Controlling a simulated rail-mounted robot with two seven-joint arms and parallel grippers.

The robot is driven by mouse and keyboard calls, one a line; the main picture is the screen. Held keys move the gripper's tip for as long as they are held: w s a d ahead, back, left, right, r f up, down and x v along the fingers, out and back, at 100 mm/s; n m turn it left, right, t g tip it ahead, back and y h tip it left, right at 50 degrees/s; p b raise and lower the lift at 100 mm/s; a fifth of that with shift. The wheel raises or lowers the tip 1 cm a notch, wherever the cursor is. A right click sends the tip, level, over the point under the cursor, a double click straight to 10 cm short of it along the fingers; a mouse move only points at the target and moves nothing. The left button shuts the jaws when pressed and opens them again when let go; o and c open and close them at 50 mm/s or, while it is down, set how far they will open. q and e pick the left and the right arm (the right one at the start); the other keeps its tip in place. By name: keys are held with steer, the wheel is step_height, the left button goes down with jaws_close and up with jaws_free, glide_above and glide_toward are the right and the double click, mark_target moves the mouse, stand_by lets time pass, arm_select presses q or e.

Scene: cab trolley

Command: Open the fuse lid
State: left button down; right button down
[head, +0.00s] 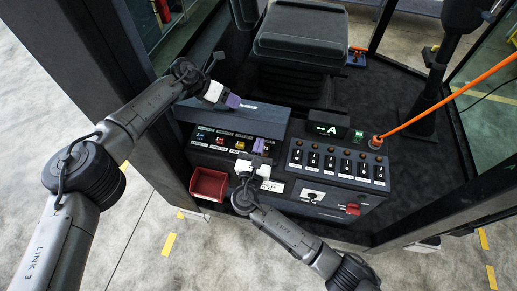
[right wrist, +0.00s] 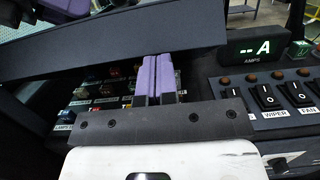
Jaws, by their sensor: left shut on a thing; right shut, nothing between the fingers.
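The fuse lid (head: 255,119) is a dark slab at the back of the fuse box, raised clear of the coloured fuses (head: 200,137). In the right wrist view the lid (right wrist: 110,42) slants across the top, above the fuse row. My left gripper (head: 232,101) is shut at the lid's upper edge, its purple fingertips against it; the exact grip is hidden. My right gripper (head: 259,146) is shut and empty in front of the fuses. Its purple fingers (right wrist: 158,78) point towards the lid in the right wrist view; contact is unclear.
A switch panel (head: 338,163) with rocker switches stands right of the fuse box, with a lit amps display (head: 327,125) behind it. A red bin (head: 208,184) hangs at the front left. The seat (head: 300,40) is behind. An orange pole (head: 440,105) slants up at right.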

steer(key=shift+w+d+r, duration=0.1)
steer(key=shift+w+r, duration=0.1)
steer(key=shift+r, duration=0.25)
steer(key=shift+w+d+r, duration=0.1)
steer(key=shift+w+r, duration=0.05)
steer(key=shift+r, duration=0.3)
arm_select(q)
steer(key=c, duration=0.8)
jaws_free()
